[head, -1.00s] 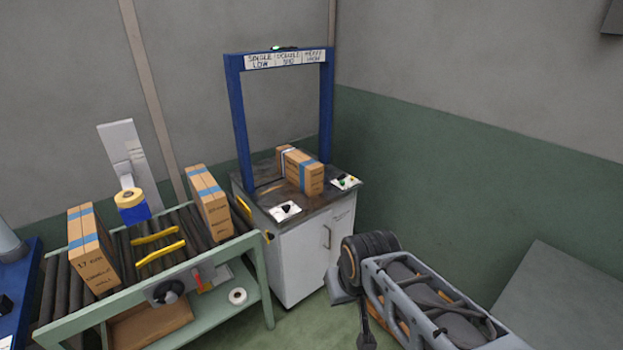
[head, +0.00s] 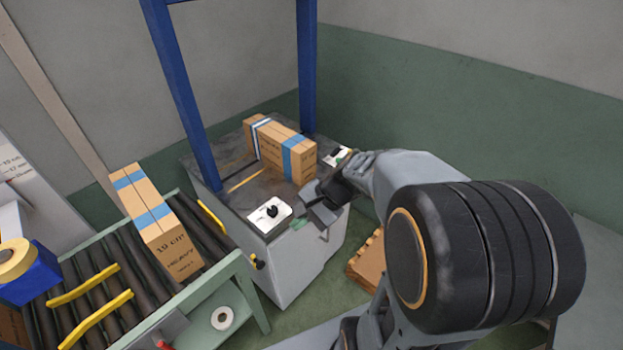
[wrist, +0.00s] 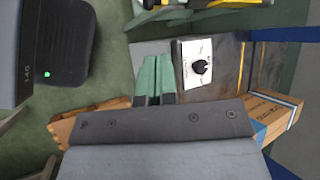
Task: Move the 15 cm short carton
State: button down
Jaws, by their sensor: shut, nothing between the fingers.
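A brown carton (head: 275,150) with blue tape and a white strap around it lies on the dark top of the strapping machine (head: 232,190), inside the blue arch. A taller carton (head: 158,222) with blue tape stands on the roller conveyor; its label seems to read 19 cm HEAVY. I cannot read a 15 cm label on either. My gripper (head: 298,224) is shut and empty, over the machine's front right edge beside the white dial plate. In the wrist view its green fingers (wrist: 155,76) are together beside the dial plate (wrist: 198,65), apart from the strapped carton (wrist: 270,112).
The blue arch posts (head: 307,65) stand on both sides of the strapped carton. A white dial plate (head: 270,214) and a second control plate (head: 338,155) sit on the machine top. Yellow guides (head: 95,300) and a tape dispenser (head: 25,270) are at the conveyor. A wooden pallet (head: 368,262) lies on the floor.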

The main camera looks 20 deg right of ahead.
jog(key=w+d+f+m+t+y+b, duration=0.3)
jog(key=w+d+f+m+t, duration=0.15)
jog(key=w+m, duration=0.2)
jog(key=m+t+h+b, duration=0.3)
jog(key=m+t+b, duration=0.1)
jog(key=m+t, duration=0.75)
send_near(308, 169)
jog(key=w, duration=0.1)
jog(key=w+a+r+m+g, duration=0.1)
jog(key=w, duration=0.1)
jog(key=w+a+m, duration=0.1)
jog(key=w, duration=0.1)
jog(key=shift+w+a+r+g, duration=0.1)
jog(key=shift+w+r+g, duration=0.05)
jog(key=shift+r+g, duration=0.15)
jog(key=shift+x, duration=0.85)
jog(key=shift+f, duration=0.1)
